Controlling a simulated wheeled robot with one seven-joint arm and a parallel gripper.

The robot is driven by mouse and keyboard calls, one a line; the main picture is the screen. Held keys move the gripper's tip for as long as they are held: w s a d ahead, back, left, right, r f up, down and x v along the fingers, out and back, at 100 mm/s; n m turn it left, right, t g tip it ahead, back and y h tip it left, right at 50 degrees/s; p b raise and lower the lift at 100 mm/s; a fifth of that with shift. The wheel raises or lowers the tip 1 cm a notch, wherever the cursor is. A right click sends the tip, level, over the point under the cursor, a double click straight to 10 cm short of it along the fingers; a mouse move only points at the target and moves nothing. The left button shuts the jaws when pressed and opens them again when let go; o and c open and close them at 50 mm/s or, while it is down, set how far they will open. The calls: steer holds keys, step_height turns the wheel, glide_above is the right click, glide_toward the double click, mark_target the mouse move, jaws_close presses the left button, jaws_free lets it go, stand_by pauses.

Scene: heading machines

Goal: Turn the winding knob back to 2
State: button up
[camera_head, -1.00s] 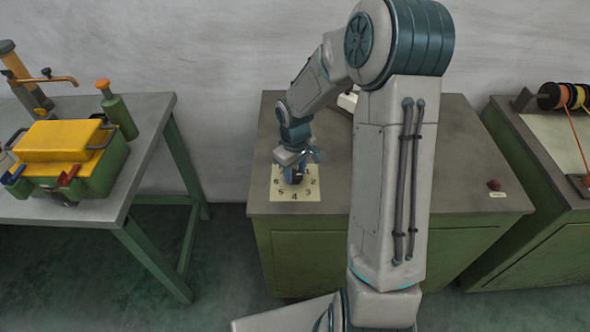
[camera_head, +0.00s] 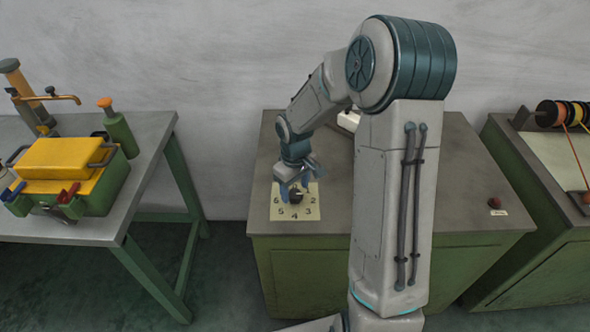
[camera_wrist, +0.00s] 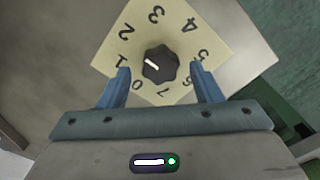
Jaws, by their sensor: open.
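The winding knob (camera_wrist: 160,64) is dark and fluted, with a white pointer line. It sits on a cream dial plate (camera_wrist: 120,18) with black numbers around it. In the wrist view the pointer lies between 1 and 2. The knob (camera_head: 295,197) also shows on the green bench in the head view, partly behind my fingers. My gripper (camera_head: 295,187) is above the knob, its blue fingers open and apart from it. In the wrist view the fingers stand on either side of the knob's near edge, and the number 6 is hidden.
The bench top (camera_head: 400,213) is largely clear, with a small red knob (camera_head: 494,203) at its right. A left table (camera_head: 95,225) carries a yellow and green machine (camera_head: 65,170). A machine with spools (camera_head: 560,112) stands at the right.

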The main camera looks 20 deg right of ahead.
mark_target(295, 194)
step_height(295, 194, up, 13)
steer(key=shift+f, duration=0.15)
steer(key=shift+s, duration=0.1)
stand_by(0.4)
